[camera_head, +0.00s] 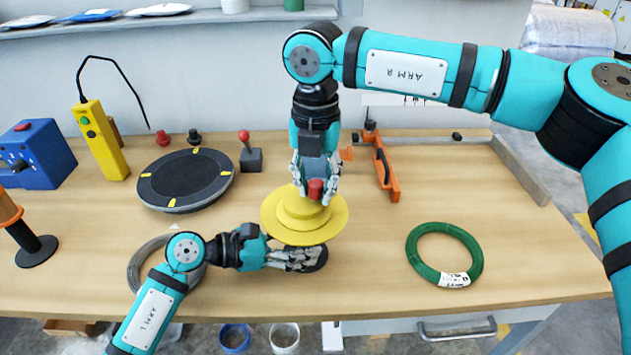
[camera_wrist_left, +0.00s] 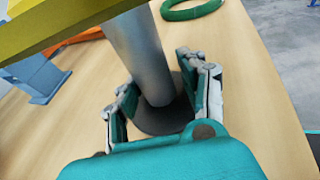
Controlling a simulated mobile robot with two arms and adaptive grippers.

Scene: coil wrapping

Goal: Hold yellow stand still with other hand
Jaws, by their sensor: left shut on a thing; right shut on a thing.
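The yellow stand (camera_head: 290,233) is upright near the front middle of the workbench, with a wide stepped disc on top. In the left wrist view its grey post (camera_wrist_left: 138,50) rises from a dark round base (camera_wrist_left: 160,122). My left gripper (camera_head: 312,260) is low, under the disc, with its fingers on both sides of the post, shut on it. My right gripper (camera_head: 316,184) points down from above and is shut on the red knob (camera_head: 316,190) at the stand's top. The exact finger contact there is partly hidden.
A green coil (camera_head: 413,252) lies at right on the workbench (camera_head: 520,265). A grey wire coil (camera_head: 134,266) is partly under my left arm. A black turntable (camera_head: 186,178), yellow pendant (camera_head: 102,140), red-knobbed lever (camera_head: 250,158) and orange clamp (camera_head: 388,178) stand behind. The right front is clear.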

